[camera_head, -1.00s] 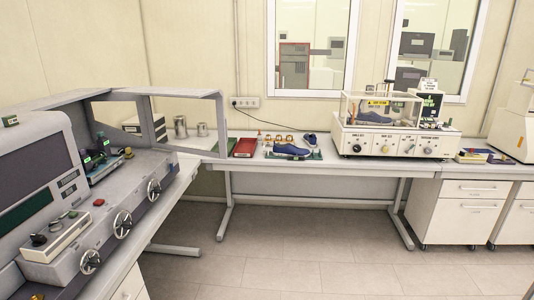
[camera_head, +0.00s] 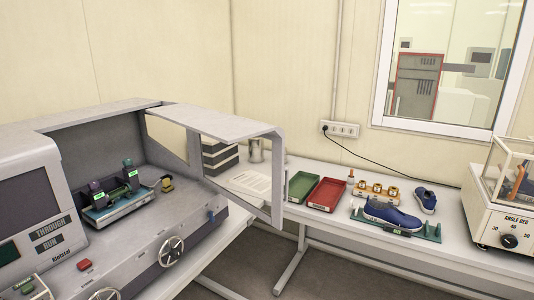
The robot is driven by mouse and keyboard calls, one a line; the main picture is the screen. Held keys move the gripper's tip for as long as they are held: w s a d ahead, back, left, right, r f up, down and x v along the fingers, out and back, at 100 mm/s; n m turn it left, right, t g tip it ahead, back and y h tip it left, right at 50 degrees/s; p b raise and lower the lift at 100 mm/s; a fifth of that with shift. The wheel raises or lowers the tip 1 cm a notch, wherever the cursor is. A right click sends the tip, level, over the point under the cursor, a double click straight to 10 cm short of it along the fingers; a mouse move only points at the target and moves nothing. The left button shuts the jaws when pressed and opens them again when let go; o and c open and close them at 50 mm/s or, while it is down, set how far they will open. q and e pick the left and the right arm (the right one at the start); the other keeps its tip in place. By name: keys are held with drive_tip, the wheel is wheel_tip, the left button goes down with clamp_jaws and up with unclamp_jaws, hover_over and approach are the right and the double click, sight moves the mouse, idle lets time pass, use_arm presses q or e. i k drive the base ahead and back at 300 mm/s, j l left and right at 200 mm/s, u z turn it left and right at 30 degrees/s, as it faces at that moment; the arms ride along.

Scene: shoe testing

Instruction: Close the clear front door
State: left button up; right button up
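The clear front door (camera_head: 262,186) belongs to the large grey machine (camera_head: 140,240) at the left. It is a grey frame with a see-through pane, and it stands open, swung out to the right from the machine's top edge. Through it I see the wall, grey boxes and papers on the bench. Inside the open machine a teal fixture (camera_head: 118,205) with dark clamps and green displays sits on the bed. Neither of my grippers is in view.
On the back bench lie a green tray (camera_head: 299,187), a red tray (camera_head: 327,193), brass weights (camera_head: 376,191) and a blue shoe (camera_head: 392,215) on a green plate. A white tester (camera_head: 502,215) stands at the right. Handwheels (camera_head: 171,250) project from the machine's front.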

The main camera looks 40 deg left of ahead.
sight(228, 129)
drive_tip(key=i+u, duration=0.35)
drive_tip(key=i+l+u, duration=0.55)
drive_tip(key=i+u, duration=0.15)
drive_tip(key=i+l+u, duration=0.2)
drive_tip(key=i+u, duration=0.15)
drive_tip(key=u, duration=0.15)
drive_tip(key=i+l+u, duration=0.25)
drive_tip(key=u, duration=0.25)
drive_tip(key=i+l+u, duration=0.2)
drive_tip(key=l+u, duration=0.3)
drive_tip(key=i+l+u, duration=0.15)
drive_tip(key=l+u, duration=0.35)
drive_tip(key=j, duration=0.1)
